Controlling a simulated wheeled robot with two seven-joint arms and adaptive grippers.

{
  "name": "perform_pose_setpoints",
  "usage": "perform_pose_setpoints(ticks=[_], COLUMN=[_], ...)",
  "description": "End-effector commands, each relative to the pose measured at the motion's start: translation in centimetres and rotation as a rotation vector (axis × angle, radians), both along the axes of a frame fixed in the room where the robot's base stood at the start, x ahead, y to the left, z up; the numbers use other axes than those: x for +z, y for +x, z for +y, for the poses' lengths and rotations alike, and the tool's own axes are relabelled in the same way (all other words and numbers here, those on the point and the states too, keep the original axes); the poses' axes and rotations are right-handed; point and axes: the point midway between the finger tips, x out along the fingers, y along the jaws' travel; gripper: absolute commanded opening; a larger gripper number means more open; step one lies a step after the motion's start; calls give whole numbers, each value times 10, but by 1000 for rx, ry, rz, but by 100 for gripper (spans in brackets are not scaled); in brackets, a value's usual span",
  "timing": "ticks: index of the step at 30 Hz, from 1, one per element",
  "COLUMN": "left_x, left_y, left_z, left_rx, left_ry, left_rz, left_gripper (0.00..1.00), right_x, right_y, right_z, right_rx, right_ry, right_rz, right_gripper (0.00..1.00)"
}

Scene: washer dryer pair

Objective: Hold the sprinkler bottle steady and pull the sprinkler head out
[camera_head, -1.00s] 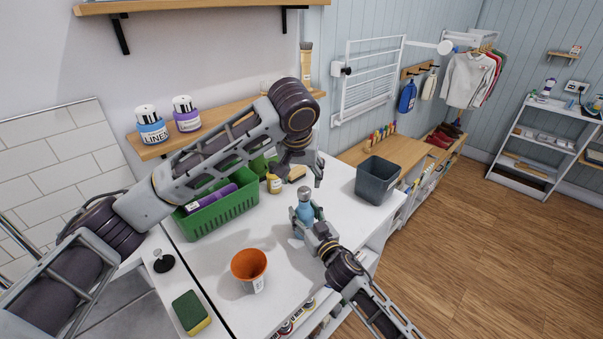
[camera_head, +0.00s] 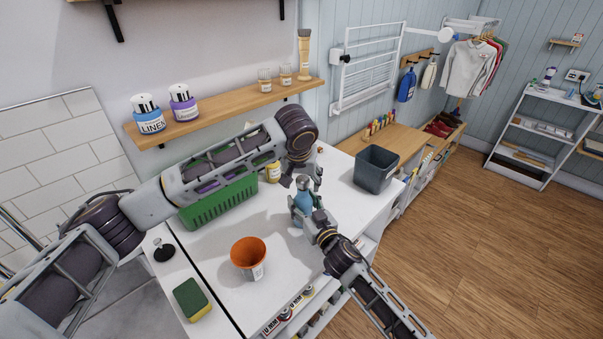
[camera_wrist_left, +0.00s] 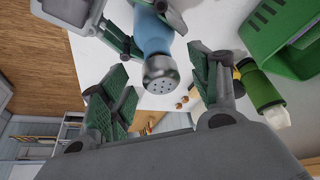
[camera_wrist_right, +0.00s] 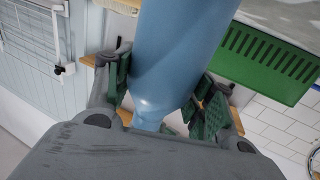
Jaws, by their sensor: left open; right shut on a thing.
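The blue sprinkler bottle (camera_head: 303,203) stands upright on the white worktop. My right gripper (camera_head: 310,217) is shut around its body; the right wrist view shows the blue bottle (camera_wrist_right: 180,60) between the green finger pads. The silver sprinkler head (camera_wrist_left: 160,74), with small holes in its top, sits on the bottle's neck. It also shows in the head view (camera_head: 303,183). My left gripper (camera_wrist_left: 158,95) is open, with its fingers on either side of the head and a visible gap to it. In the head view my left gripper (camera_head: 303,177) is just above the bottle.
A green basket (camera_head: 220,205) stands behind, partly hidden by my left arm. An orange cup (camera_head: 248,256) is at the front, and a sponge (camera_head: 190,298) at the front left. A grey bin (camera_head: 375,169) stands to the right. A wooden shelf (camera_head: 225,109) hangs above.

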Motion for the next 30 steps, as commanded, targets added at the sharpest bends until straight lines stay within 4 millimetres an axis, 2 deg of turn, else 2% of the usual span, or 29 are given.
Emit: perform_pose_setpoints(ticks=[9,20,23,30], left_x=[-23,-25,-25,-25], left_y=[9,10,10,10], left_z=[-1,-2,-2,-2], left_rx=[0,0,0,0], left_ry=[1,0,0,0], left_rz=[0,-1,-1,0], left_gripper=[62,62,52,21], right_x=[0,0,0,0], right_y=[0,0,0,0], right_z=[0,0,0,0], right_rx=[-1,-1,-1,-1], right_ry=[-1,-1,-1,-1], right_rz=[0,0,0,0], right_gripper=[27,27,27,27])
